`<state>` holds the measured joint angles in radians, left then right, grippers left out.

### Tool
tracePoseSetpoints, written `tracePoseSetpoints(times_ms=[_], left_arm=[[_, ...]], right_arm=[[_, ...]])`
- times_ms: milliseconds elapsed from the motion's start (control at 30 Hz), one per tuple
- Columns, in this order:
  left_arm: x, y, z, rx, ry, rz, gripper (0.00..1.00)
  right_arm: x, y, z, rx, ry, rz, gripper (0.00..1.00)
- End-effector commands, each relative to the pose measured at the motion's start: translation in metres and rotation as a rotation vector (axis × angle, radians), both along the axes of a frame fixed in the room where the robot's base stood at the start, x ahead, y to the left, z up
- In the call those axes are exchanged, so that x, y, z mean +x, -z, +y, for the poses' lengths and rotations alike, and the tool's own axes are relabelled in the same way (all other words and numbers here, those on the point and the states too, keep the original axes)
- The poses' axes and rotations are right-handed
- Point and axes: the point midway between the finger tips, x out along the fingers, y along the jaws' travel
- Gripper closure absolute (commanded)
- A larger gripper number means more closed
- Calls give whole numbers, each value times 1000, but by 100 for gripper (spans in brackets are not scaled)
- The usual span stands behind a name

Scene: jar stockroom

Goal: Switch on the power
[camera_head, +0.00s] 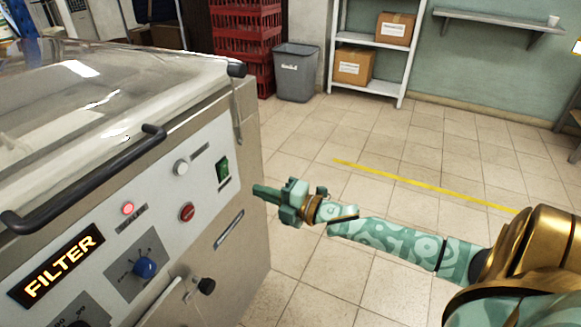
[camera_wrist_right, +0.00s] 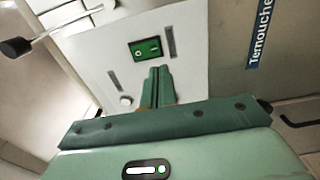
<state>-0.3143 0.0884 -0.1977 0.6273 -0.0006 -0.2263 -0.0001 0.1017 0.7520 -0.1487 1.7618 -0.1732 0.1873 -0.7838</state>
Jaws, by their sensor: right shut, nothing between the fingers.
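The machine's front panel (camera_head: 165,215) stands on the left in the head view. A green rocker switch (camera_head: 223,170) sits in a dark frame at the panel's right end. It also shows in the wrist view (camera_wrist_right: 146,48), with marks on its two halves. My right gripper (camera_head: 256,190) is shut and empty, pointing at the panel from the right, a little lower than the switch. In the wrist view my shut fingers (camera_wrist_right: 158,70) end just below the switch. I cannot tell whether they touch the panel. My left gripper is not in view.
The panel also has a glowing red lamp (camera_head: 128,208), a red button (camera_head: 187,212), a white button (camera_head: 181,168), a blue knob (camera_head: 144,266) and a lit FILTER sign (camera_head: 57,265). A black handle (camera_head: 85,190) juts out in front. The tiled floor (camera_head: 330,240) at right is clear.

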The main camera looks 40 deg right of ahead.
Motion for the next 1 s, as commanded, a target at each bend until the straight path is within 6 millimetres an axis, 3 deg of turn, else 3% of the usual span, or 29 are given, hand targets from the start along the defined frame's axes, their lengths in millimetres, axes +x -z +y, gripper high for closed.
tracePoseSetpoints(times_ms=[133, 333, 1000], left_arm=[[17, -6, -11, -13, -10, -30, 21], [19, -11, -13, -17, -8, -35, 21], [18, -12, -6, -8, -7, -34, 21]], right_arm=[[-26, 1, -9, 1, 1, 0, 100], [-48, 5, -18, 0, 0, 0, 100], [-53, 8, -19, 0, -1, 0, 100]])
